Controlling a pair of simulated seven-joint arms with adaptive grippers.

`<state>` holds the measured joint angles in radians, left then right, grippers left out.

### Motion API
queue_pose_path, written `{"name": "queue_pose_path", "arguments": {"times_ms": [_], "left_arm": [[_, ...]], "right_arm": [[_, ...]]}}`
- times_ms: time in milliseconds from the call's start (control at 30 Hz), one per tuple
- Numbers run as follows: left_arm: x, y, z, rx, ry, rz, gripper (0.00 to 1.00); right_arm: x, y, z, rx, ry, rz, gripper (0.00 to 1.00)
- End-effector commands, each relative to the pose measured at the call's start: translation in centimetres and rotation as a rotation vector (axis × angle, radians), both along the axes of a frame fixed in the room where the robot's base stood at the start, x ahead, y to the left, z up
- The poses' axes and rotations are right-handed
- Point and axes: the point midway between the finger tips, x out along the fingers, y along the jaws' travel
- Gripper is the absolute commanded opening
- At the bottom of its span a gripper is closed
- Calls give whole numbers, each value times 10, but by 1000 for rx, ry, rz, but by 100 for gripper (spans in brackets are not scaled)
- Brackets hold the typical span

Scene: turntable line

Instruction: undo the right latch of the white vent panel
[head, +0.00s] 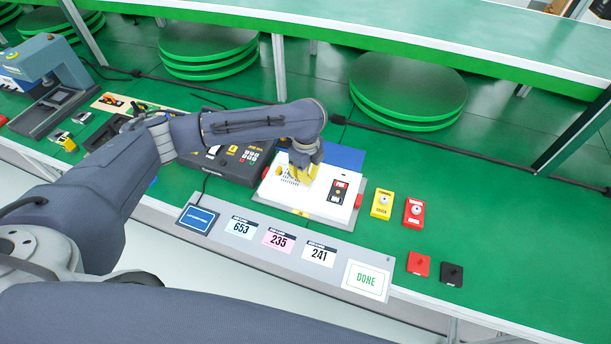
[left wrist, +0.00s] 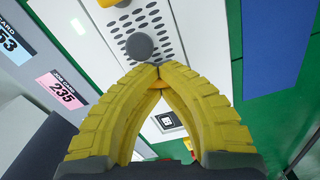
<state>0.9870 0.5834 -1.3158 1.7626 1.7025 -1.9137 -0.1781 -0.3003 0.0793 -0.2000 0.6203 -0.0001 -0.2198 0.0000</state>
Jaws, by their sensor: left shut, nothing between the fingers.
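The white vent panel (head: 318,205) lies on the bench in the middle of the head view. Its slotted vent area and round grey knob (left wrist: 139,45) show in the left wrist view. A red latch (head: 358,201) sits at the panel's right edge; my gripper is apart from it, to its left. Another red piece (head: 265,172) shows at the left edge. My left gripper (head: 299,180) points down over the vent area. Its yellow fingers meet at the tips (left wrist: 158,69) and hold nothing. Whether the tips touch the panel cannot be told. My right gripper is not in view.
A dark control box (head: 225,163) stands left of the panel. A yellow button box (head: 382,204) and a red one (head: 414,213) stand to its right. A grey strip with number cards and a DONE plate (head: 365,280) runs in front.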

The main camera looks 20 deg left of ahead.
Motion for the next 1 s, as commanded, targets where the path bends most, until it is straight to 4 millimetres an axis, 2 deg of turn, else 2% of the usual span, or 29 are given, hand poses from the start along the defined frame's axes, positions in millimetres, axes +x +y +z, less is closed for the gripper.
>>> {"name": "queue_pose_path", "arguments": {"times_ms": [267,633,1000], "left_arm": [[0,4,-1,8,1,18,0],[-1,6,-2,10,0,252,0],[-2,6,-2,12,1,272,0]], "right_arm": [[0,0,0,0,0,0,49],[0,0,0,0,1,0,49],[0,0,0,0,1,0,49]]}}
